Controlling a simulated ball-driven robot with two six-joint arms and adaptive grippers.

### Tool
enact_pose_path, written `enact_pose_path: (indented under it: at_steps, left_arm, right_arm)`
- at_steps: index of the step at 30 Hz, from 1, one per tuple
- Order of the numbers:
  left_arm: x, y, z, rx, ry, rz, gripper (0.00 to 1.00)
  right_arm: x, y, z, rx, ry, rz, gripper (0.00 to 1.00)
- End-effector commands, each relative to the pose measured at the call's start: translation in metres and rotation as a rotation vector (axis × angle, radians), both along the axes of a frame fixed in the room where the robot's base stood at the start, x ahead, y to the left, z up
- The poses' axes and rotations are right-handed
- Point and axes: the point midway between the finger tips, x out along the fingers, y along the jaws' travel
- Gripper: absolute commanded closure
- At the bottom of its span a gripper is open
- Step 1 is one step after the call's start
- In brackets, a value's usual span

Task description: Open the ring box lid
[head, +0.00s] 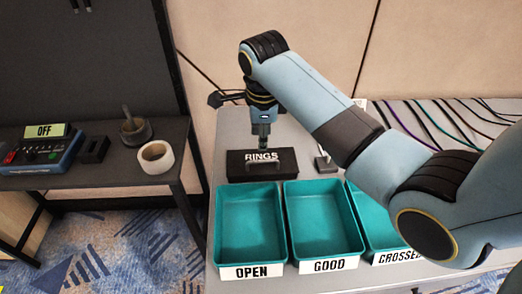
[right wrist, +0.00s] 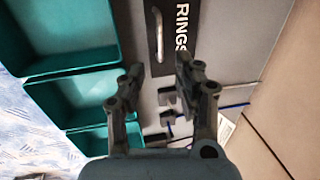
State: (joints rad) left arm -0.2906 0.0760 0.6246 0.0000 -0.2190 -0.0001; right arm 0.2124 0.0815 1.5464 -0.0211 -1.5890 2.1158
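The ring box (head: 236,167) is black, marked RINGS in white, and stands on the grey table behind the teal trays. Its lid looks shut. A metal handle (head: 264,163) runs along its front side; the handle also shows in the right wrist view (right wrist: 158,34). My right gripper (head: 263,143) points down over the back of the box in the head view. In the right wrist view my right gripper (right wrist: 158,66) has its two fingers apart with nothing between them, and the box (right wrist: 172,62) lies beyond the fingertips. My left gripper is in neither view.
Teal trays labelled OPEN (head: 250,270), GOOD (head: 328,265) and CROSSED (head: 397,257) line the table's front. Several cables (head: 445,120) lie at the back right. A side table (head: 100,181) at left holds a tape roll (head: 156,157) and a control box (head: 42,150).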

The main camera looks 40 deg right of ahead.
Motion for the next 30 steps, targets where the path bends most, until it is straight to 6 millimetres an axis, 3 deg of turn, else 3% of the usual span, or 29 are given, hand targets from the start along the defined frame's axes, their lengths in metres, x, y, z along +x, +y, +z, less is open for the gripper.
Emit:
enact_pose_path:
  at_steps: [7, 15, 27, 30]
  left_arm:
    - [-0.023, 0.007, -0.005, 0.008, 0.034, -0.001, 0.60]
    - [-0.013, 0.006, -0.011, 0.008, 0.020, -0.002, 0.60]
    - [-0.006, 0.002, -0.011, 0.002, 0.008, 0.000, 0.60]
    - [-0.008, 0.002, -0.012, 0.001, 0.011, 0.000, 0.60]
  right_arm:
    - [0.007, -0.005, -0.047, -0.001, 0.003, 0.002, 0.68]
    - [0.014, -0.009, -0.089, -0.001, 0.002, 0.003, 0.68]
    - [0.015, -0.010, -0.096, -0.001, 0.000, 0.004, 0.68]
    - [0.015, -0.010, -0.096, -0.001, 0.000, 0.004, 0.81]
